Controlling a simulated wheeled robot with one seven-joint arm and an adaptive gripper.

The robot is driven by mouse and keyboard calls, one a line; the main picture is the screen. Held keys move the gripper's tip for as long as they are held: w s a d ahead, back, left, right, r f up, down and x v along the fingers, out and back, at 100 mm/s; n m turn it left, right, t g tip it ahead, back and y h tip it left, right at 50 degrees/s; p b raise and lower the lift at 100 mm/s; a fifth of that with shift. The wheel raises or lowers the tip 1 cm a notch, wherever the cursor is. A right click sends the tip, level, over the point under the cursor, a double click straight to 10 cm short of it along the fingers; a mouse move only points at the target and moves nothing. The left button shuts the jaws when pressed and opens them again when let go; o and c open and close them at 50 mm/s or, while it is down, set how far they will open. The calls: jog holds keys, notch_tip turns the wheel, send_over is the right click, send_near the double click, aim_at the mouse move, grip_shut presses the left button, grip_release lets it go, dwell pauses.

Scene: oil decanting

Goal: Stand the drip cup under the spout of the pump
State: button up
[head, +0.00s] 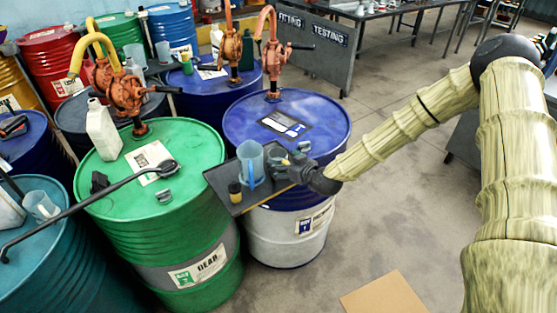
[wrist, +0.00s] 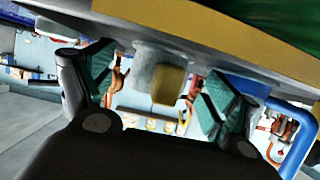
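A small grey cup (head: 277,156) with a tan patch, likely the drip cup, stands on a dark tray (head: 216,178) between the green and blue drums. My gripper (head: 290,165) reaches it from the right. In the wrist view, where the scene looks upside down, the cup (wrist: 147,68) is between the spread fingers of my gripper (wrist: 158,88). One orange pump (head: 270,60) stands on the blue drum (head: 320,112), another (head: 125,92) on the green drum (head: 190,150). Which spout is meant is unclear.
A blue jug (head: 251,160) stands close left of the cup; its handle (wrist: 295,125) shows in the wrist view. A small yellow-and-black container (head: 235,192) is near the tray's left edge. A long black-handled tool (head: 110,190) crosses the green drum beside a white bottle (head: 103,130).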

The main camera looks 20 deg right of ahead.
jog(key=c, duration=1.2)
jog(key=shift+c, duration=0.2)
jog(key=shift+r, duration=0.15)
